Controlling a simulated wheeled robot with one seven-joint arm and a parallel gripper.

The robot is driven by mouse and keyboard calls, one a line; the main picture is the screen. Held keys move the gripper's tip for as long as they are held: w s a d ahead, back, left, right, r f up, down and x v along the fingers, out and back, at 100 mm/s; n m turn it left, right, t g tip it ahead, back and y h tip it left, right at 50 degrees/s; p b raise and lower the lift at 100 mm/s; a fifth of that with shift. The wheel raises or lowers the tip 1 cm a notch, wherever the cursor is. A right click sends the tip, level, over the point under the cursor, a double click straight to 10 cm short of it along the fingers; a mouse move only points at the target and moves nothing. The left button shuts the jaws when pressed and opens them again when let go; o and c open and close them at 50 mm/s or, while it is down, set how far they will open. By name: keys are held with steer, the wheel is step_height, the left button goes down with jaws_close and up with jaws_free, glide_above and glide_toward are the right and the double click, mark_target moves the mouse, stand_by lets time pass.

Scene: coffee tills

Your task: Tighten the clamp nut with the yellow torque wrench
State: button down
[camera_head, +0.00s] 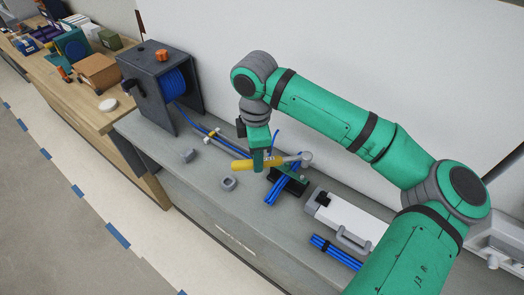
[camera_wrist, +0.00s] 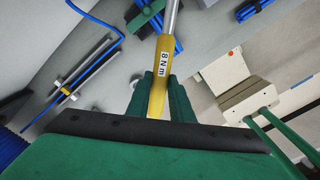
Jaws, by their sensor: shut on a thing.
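The yellow torque wrench (camera_head: 242,164) is held nearly level above the bench in the head view, its steel shaft and head pointing right. My gripper (camera_head: 262,163) is shut on its yellow handle. In the wrist view the handle (camera_wrist: 163,60), labelled "8 N m", lies between the two green fingers of my gripper (camera_wrist: 163,95). The wrench head (camera_head: 305,158) is above or beside the green clamp (camera_head: 296,179), which sits over a blue cable bundle on a black block. I cannot make out the clamp nut or whether the wrench head touches it.
A cable reel box (camera_head: 160,85) stands at the back left of the grey bench (camera_head: 215,218). A white case (camera_head: 340,222) and another blue cable bundle (camera_head: 335,251) lie to the right. Two small grey pieces lie left of my gripper. The front left of the bench is clear.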

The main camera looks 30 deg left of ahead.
stand_by(0.3)
steer(key=shift+f, duration=2.2)
steer(key=shift+f, duration=0.9)
steer(key=shift+s+f, duration=0.1)
steer(key=shift+f, duration=0.05)
